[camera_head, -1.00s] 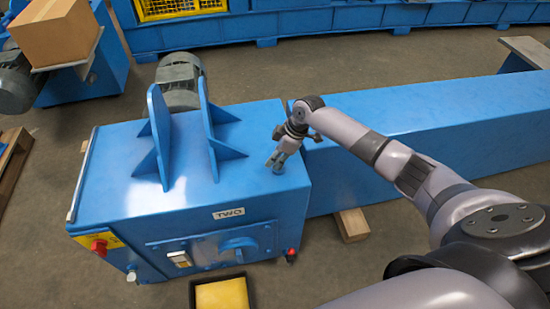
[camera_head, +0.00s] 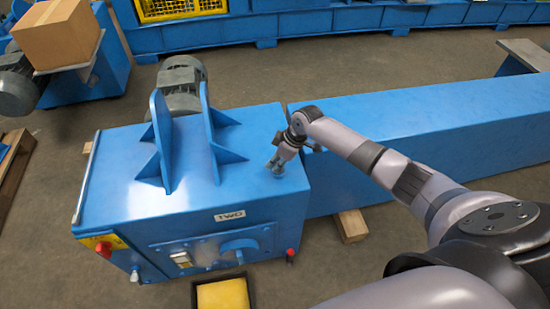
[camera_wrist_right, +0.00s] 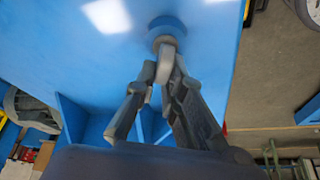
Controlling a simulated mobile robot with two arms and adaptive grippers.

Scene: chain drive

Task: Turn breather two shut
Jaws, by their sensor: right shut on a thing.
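The blue gearbox housing (camera_head: 110,205) has a label TWO (camera_head: 229,215) on its front edge. The breather is a small grey cap on a round base, on the housing top near its right edge. In the right wrist view the breather (camera_wrist_right: 165,62) stands between the fingers of my right gripper (camera_wrist_right: 162,78). In the head view my right gripper (camera_head: 276,163) points down at the housing top, shut on the breather and mostly hiding it. How far the breather is turned cannot be told. My left gripper is not in view.
Blue upright brackets (camera_head: 162,135) and a grey motor (camera_head: 182,75) stand left of my gripper. A long blue beam (camera_head: 410,125) runs right, under my right arm. The front panel carries a red button (camera_head: 104,249) and a blue knob (camera_head: 239,248). A yellow tray (camera_head: 224,294) lies in front.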

